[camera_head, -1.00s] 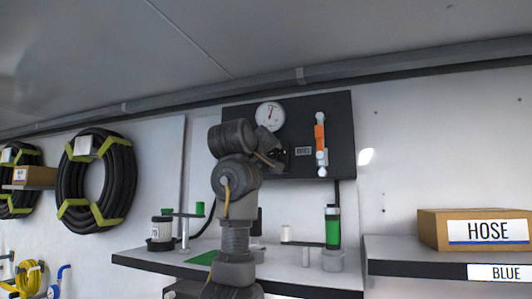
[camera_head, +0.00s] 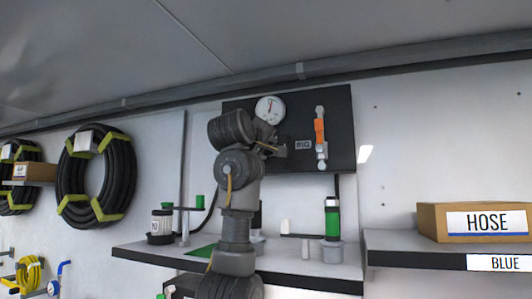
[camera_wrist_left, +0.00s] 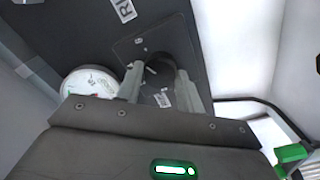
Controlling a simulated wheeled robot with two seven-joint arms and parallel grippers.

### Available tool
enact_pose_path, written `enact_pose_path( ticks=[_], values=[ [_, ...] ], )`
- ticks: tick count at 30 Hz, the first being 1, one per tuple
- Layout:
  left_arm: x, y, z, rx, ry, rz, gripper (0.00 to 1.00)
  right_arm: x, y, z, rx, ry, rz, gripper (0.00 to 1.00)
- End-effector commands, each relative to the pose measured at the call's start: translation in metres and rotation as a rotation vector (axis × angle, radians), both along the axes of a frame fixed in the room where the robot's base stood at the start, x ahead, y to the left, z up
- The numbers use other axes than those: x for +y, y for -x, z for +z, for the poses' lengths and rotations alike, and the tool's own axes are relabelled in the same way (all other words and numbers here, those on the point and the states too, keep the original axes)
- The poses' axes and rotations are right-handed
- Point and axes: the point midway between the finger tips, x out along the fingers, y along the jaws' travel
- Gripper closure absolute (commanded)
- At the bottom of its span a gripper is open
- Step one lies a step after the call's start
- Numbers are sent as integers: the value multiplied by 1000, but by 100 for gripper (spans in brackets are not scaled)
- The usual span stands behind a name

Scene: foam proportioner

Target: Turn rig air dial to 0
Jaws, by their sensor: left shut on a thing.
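The black wall panel (camera_head: 340,160) carries a round white gauge (camera_head: 270,110), whose reading is too small to make out. My left gripper (camera_head: 279,150) is at the panel just below the gauge, and my arm hides the dial in the head view. In the left wrist view, the dark round dial (camera_wrist_left: 160,70) sits on a square plate between the two fingers of my left gripper (camera_wrist_left: 161,88). The fingers are shut on the dial, one on each side. The gauge (camera_wrist_left: 88,84) is left of them. The dial's marks cannot be read. My right gripper is not in view.
An orange-handled lever or valve (camera_head: 319,132) is on the panel to the right of my gripper. A HOSE box (camera_head: 475,222) stands at right.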

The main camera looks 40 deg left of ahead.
Motion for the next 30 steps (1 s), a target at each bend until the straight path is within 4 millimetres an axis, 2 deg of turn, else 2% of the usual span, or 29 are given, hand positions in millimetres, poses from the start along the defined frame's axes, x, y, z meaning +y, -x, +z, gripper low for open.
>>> enact_pose_path(
  ticks=[9,30],
  values=[
    [0,0,-3,-98,279,0,86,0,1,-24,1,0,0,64],
    [-1,0,-3,-315,910,0,86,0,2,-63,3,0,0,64]
  ],
)
